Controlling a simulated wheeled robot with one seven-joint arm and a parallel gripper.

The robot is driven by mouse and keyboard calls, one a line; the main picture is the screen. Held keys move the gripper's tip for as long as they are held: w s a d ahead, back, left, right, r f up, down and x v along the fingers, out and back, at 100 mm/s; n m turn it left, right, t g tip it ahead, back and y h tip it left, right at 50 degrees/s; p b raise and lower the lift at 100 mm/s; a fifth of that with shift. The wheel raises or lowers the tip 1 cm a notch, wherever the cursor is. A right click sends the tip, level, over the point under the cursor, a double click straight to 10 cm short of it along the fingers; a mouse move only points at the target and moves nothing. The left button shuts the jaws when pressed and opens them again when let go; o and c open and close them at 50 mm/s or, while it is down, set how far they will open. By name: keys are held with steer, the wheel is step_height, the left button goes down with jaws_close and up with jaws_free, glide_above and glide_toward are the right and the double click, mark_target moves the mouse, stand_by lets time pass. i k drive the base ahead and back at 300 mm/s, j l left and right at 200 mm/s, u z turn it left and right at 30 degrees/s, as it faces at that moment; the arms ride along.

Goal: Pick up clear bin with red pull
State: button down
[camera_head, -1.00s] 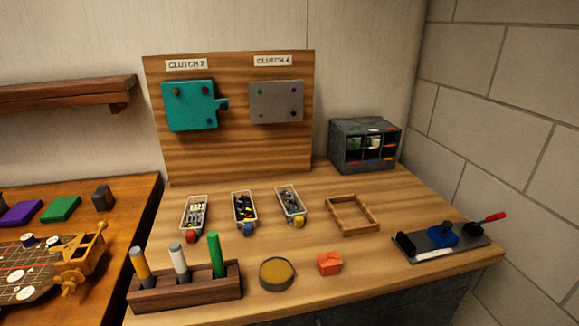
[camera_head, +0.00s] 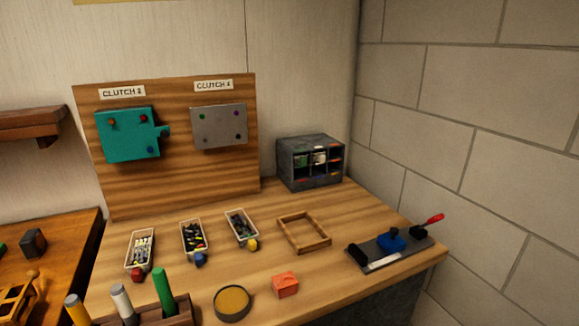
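The clear bin with the red pull (camera_head: 140,251) stands on the workbench at the left end of a row of three small bins. It holds small light and dark parts, and its red pull (camera_head: 137,274) faces the front edge. Beside it are the bin with the blue pull (camera_head: 193,236) and the bin with the yellow pull (camera_head: 241,226). My gripper is not in view.
In front of the bins stand a wooden holder with several upright handles (camera_head: 163,291), a round tin (camera_head: 232,302) and an orange block (camera_head: 285,284). An empty wooden frame (camera_head: 304,232), a grey drawer cabinet (camera_head: 311,161) and a clamp fixture (camera_head: 391,246) are to the right.

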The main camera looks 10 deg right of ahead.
mark_target(139, 262)
steer(key=i+u, duration=0.5)
steer(key=u, duration=0.2)
steer(key=i+l+u, duration=0.1)
steer(key=l+u, duration=0.55)
steer(key=i+l, duration=0.05)
steer(key=l, duration=0.05)
